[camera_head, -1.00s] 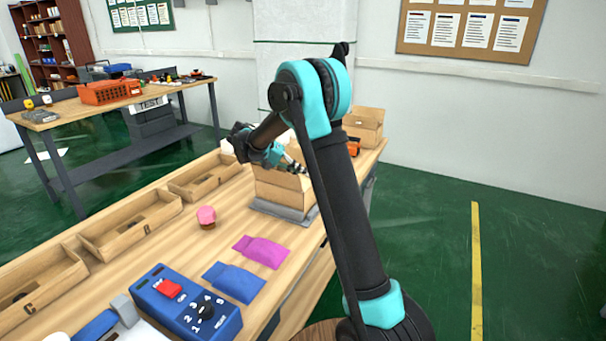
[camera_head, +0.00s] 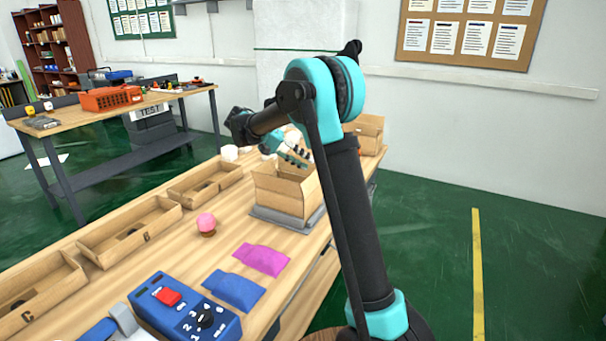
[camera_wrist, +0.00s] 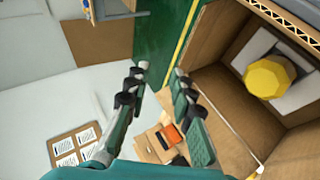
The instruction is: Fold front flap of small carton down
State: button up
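The small carton (camera_head: 279,196) is a brown cardboard box on a grey plate (camera_head: 262,216) at the far part of the workbench. Its top is open and the interior shows. In the wrist view the carton (camera_wrist: 218,92) fills the right side, with a yellow faceted object (camera_wrist: 270,77) in a white insert inside it. My gripper (camera_head: 303,160) is above the carton's far side. In the wrist view my gripper (camera_wrist: 160,72) has its two fingertips apart with nothing between them. I cannot tell clearly which flap is the front one.
Another open carton (camera_head: 366,130) stands behind my arm. Low wooden trays (camera_head: 130,224) line the bench's left side. A pink-topped object (camera_head: 206,223), a magenta pouch (camera_head: 262,258), a blue pouch (camera_head: 234,290) and a blue control box (camera_head: 187,308) lie nearer.

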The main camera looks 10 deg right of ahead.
jog(key=shift+r, duration=1.25)
jog(key=m+t+y, duration=0.2)
jog(key=t+y, duration=0.2)
jog(key=y, duration=0.2)
send_near(310, 176)
jog(key=x, duration=1)
jog(key=shift+w+d+f, duration=0.1)
jog(key=shift+f, duration=0.25)
grip_shut()
